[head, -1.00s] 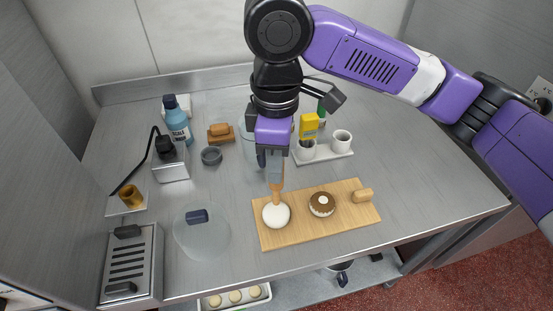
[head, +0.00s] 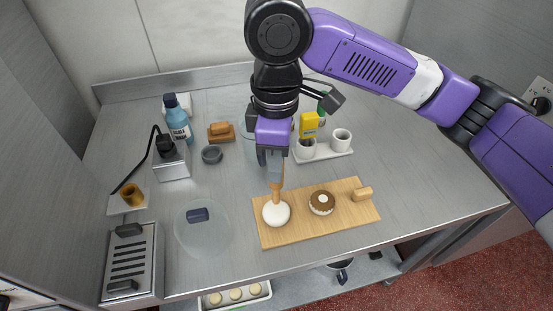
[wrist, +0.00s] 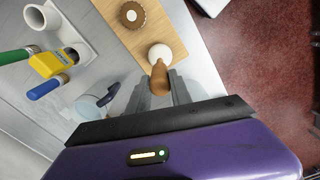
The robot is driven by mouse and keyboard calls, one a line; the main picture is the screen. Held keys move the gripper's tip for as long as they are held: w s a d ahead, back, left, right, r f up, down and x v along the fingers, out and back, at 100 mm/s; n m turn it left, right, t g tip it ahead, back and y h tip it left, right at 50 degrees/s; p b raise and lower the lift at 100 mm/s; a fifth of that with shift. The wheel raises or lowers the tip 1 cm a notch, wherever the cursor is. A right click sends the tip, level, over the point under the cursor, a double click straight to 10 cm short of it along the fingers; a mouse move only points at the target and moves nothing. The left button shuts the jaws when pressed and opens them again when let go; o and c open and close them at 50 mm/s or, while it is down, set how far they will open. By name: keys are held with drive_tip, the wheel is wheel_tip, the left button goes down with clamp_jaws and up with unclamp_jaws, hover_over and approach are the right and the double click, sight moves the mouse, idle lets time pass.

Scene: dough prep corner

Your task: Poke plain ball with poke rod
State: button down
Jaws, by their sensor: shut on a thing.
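The plain ball (head: 276,215) is a smooth white dough ball on the left part of the wooden board (head: 300,233). It also shows in the wrist view (wrist: 160,53). My gripper (head: 272,172) is shut on the poke rod (head: 277,195), a brown wooden rod that points down. The rod also shows in the wrist view (wrist: 160,78). The rod's lower end is at the top of the ball; whether it presses in cannot be told. A ball with a brown top and pale centre (head: 321,202) sits to the right on the same board.
A wooden peg (head: 362,194) is on the board's right end. A white holder with cups (head: 326,151) stands behind. A clear round cover (head: 203,245), a metal box (head: 131,265) and a blue bottle (head: 177,122) are at left. The counter right of the board is clear.

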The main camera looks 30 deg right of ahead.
drive_tip(key=shift+f+b, duration=0.7)
drive_tip(key=shift+f, duration=0.7)
drive_tip(key=shift+r, duration=0.2)
wheel_tip(320, 180, up, 3)
drive_tip(key=p, duration=0.3)
drive_tip(key=shift+f+p, duration=0.1)
drive_tip(key=shift+p, duration=0.2)
wheel_tip(320, 180, up, 5)
drive_tip(key=p, duration=0.5)
idle(1.9)
